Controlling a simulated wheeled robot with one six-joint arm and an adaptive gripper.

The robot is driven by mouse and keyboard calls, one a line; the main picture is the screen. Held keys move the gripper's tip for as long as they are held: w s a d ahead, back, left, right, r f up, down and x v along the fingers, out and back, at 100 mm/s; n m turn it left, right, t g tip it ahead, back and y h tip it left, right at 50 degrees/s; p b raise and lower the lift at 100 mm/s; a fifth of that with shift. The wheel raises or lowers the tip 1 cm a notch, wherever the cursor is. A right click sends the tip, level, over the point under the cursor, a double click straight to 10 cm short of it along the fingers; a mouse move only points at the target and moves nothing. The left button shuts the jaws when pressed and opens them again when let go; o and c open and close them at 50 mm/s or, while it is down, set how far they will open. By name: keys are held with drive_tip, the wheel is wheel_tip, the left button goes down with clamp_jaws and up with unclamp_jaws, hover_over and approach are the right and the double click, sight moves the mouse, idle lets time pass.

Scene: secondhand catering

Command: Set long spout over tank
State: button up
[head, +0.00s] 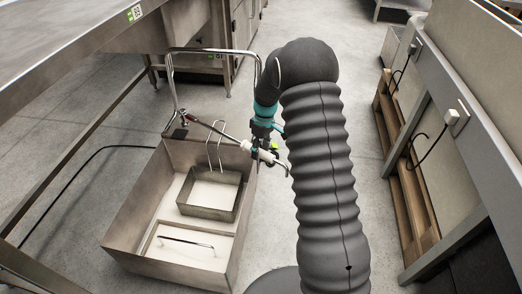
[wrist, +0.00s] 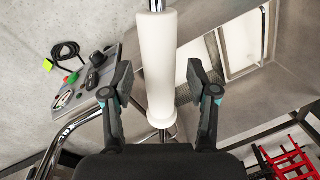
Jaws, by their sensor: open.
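The long spout is a chrome tube with a white sleeve (head: 263,154). It runs from the tank's back corner to the right, and its bent-down tip (head: 288,169) hangs outside the tank's right wall. The tank (head: 128,222) is an open steel box on the floor; part of it shows at the upper right of the wrist view (wrist: 285,90). My gripper (head: 267,141) is over the sleeve. In the wrist view, my gripper (wrist: 160,84) is open, with one finger on each side of the white sleeve (wrist: 160,50) and visible gaps on both sides.
A wire-handled basket (head: 208,211) stands inside the tank, with a lift handle (head: 186,241) in front. A tall chrome arch (head: 205,50) rises behind. A steel table (head: 60,50) is at left, panels on pallets (head: 405,165) at right. A red rack (wrist: 290,155) shows lower right.

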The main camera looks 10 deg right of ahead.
drive_tip(key=shift+f, duration=0.25)
clamp_jaws()
